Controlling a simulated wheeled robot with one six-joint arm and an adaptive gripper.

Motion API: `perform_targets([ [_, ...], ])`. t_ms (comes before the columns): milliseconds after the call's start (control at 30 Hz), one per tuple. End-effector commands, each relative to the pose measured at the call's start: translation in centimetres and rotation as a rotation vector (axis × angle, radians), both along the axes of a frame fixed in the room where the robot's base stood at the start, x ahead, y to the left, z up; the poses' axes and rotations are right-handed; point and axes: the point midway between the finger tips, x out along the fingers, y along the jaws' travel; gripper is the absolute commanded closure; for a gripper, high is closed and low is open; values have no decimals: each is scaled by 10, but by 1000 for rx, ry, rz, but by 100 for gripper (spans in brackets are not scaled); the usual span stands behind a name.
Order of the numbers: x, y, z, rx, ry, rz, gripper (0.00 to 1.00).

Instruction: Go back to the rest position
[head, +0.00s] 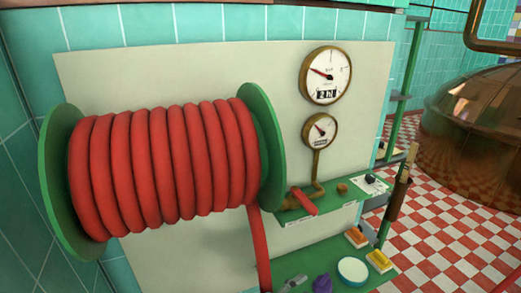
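My gripper and arm do not show in the head view. A red hose (165,165) is wound on a reel with green end discs (262,140) at the left, against a pale wall panel (215,75). One length of hose hangs down from the reel at its right end. A large round gauge (326,75) and a smaller gauge (320,131) are on the panel to the right. A brass pipe runs down from the smaller gauge to a fitting with a red lever (304,201).
A green shelf (335,198) juts out below the gauges. A lower green shelf (310,277) holds a white bowl (353,270), a purple item (322,283) and two brushes. A copper kettle (478,140) stands at the right on a red-and-white checked floor (445,235).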

Motion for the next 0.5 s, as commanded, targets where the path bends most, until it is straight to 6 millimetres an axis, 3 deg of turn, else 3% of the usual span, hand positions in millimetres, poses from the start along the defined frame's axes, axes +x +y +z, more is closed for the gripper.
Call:
perform_targets([
  [33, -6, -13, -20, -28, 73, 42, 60],
  [200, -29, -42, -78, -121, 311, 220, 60],
  [500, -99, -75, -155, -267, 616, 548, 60],
])
